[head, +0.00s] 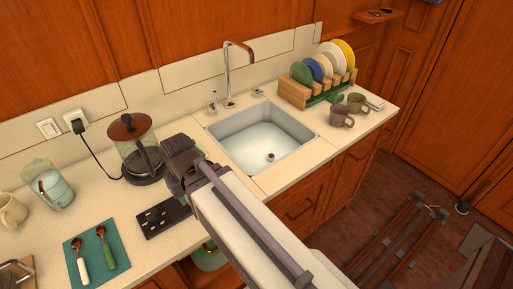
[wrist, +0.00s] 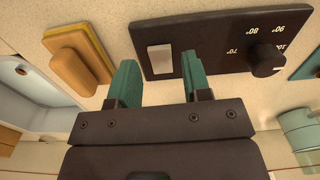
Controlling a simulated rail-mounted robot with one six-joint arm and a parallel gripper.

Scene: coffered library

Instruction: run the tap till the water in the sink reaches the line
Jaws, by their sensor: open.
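The white sink (head: 214,134) is set in the counter at the centre of the head view. Its floor looks pale blue, with a small round fitting (head: 270,157); I cannot tell the water level, and no line can be made out. The tall tap (head: 228,72) stands behind it, with no stream visible under the spout. A small upright fitting (head: 213,101) stands left of the tap. My gripper (wrist: 158,62) is open and empty in the wrist view, near a black panel (wrist: 215,28) with a knob and numbers. The sink edge (wrist: 58,92) shows at left there.
A dish rack (head: 295,92) and mugs (head: 341,117) stand right of the sink. Spoons lie on a teal mat (head: 119,262).

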